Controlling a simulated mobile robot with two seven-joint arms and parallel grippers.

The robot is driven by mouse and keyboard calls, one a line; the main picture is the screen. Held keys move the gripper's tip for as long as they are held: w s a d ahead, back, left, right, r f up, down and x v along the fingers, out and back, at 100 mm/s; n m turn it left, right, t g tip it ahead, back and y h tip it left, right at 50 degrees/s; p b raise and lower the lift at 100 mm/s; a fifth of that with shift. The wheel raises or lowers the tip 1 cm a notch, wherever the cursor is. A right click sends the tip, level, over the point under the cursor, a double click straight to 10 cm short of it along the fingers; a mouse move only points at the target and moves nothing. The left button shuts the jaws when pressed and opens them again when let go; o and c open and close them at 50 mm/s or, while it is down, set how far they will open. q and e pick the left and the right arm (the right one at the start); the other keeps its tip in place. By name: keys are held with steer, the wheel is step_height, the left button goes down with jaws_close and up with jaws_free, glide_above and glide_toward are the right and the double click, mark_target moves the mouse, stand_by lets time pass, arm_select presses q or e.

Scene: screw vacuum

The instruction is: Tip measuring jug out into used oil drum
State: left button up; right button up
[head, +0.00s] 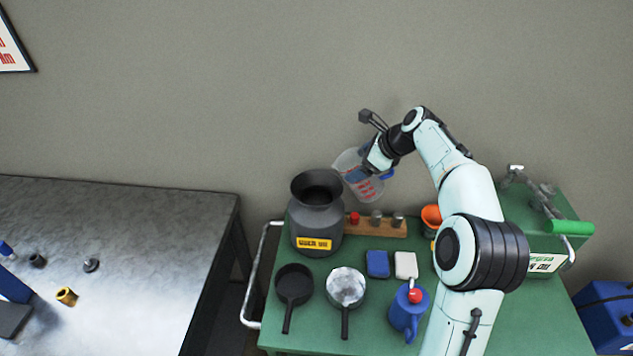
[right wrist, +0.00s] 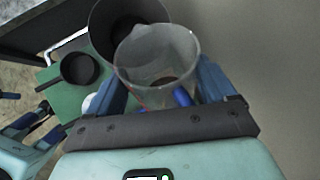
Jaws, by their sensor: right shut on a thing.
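The measuring jug (head: 358,175) is clear with red markings and a blue handle. My right gripper (head: 372,168) is shut on it and holds it in the air, tilted, up and to the right of the drum's mouth. In the right wrist view the jug (right wrist: 158,62) sits between the two blue fingers of my right gripper (right wrist: 165,90). I cannot make out any liquid in it. The used oil drum (head: 316,222) is dark grey with a wide flared mouth and a yellow label. Its dark mouth (right wrist: 112,25) shows behind the jug in the right wrist view.
The green cart top (head: 380,335) holds two pans (head: 293,284) (head: 346,288), a blue jug (head: 407,310), a blue block (head: 377,263), a white block (head: 405,265) and a wooden rack (head: 375,226). An orange cup (head: 431,216) stands beside my arm. A metal table (head: 130,250) is at left.

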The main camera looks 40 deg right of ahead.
mark_target(347, 165)
steer(key=shift+w+a+r+g+h, duration=0.25)
steer(key=shift+w+a+g+h, duration=0.15)
steer(key=shift+a+h, duration=0.2)
steer(key=shift+w+f, duration=0.1)
steer(key=shift+f, duration=0.15)
steer(key=shift+w+a+r+g+h+p, duration=0.15)
steer(key=shift+g+h+p, duration=0.15)
steer(key=shift+p, duration=0.05)
steer(key=shift+a+n, duration=0.15)
steer(key=shift+n, duration=0.15)
steer(key=shift+f+g+h, duration=0.25)
steer(key=shift+g+h, duration=0.05)
steer(key=shift+g, duration=0.1)
steer(key=shift+w+a+f, duration=0.15)
steer(key=shift+w, duration=0.05)
steer(key=shift+w+h, duration=0.1)
steer(key=shift+h, duration=0.3)
steer(key=shift+f+g, duration=0.1)
steer(key=shift+g, duration=0.3)
steer(key=shift+a+h, duration=0.15)
steer(key=shift+h, duration=0.15)
steer(key=shift+f+g, duration=0.15)
steer(key=shift+g, duration=0.15)
arm_select(q)
steer(key=shift+w+r, duration=0.75)
steer(key=shift+r, duration=0.05)
arm_select(e)
steer(key=shift+w+a+h, duration=0.1)
steer(key=shift+w+h, duration=0.05)
steer(key=shift+h, duration=0.15)
